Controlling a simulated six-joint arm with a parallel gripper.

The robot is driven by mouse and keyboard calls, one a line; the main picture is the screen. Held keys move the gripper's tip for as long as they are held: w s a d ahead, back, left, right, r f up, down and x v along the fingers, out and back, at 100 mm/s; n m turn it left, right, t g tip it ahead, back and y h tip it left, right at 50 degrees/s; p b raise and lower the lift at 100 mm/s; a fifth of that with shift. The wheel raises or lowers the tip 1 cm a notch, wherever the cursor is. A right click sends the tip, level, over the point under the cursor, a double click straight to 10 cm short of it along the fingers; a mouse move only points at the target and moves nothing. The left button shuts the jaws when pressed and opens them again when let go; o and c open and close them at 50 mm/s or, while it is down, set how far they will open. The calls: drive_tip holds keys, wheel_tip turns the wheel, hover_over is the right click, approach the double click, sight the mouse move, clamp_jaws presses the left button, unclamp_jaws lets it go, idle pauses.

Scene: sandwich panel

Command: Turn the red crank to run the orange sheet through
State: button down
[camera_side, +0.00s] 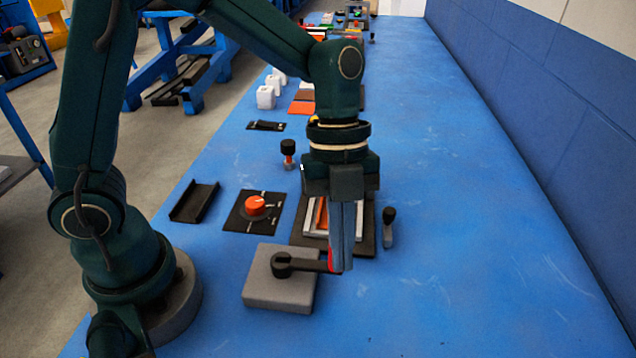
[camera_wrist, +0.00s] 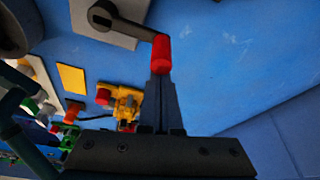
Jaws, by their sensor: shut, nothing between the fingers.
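The crank is a black arm (camera_side: 308,265) on a grey block (camera_side: 262,293), with a red handle (camera_side: 331,261) at its free end, pointing right. In the wrist view the red handle (camera_wrist: 160,50) is at the top centre, the black arm (camera_wrist: 128,26) running left from it. My gripper (camera_side: 341,266) points down, shut and empty, with its fingertips right beside the red handle and partly hiding it. In the wrist view the fingertips (camera_wrist: 161,82) meet the handle's lower end; I cannot tell whether they touch. An orange piece (camera_side: 320,216) shows in a pale frame behind my gripper, partly hidden.
A panel with an orange-red knob (camera_side: 256,205) and a dark channel (camera_side: 194,202) lie left of the frame. A black-topped peg (camera_side: 389,227) stands to its right. White blocks (camera_side: 266,97) and an orange sheet (camera_side: 301,108) lie farther back. The blue table is clear at right.

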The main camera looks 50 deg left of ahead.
drive_tip(key=shift+a, duration=0.1)
idle(0.3)
wheel_tip(320, 180, up, 12)
drive_tip(key=s+a+t, duration=0.2)
drive_tip(key=s+a+f+n+t+y, duration=0.1)
drive_tip(key=a+n, duration=0.3)
drive_tip(key=n, duration=0.7)
drive_tip(key=s+a+f+n+t+y, duration=0.2)
drive_tip(key=s+a+f+n+t, duration=0.1)
drive_tip(key=n, duration=0.9)
drive_tip(key=shift+s+a+f+n+t, duration=0.35)
drive_tip(key=shift+a+t, duration=0.35)
drive_tip(key=shift+a, duration=0.5)
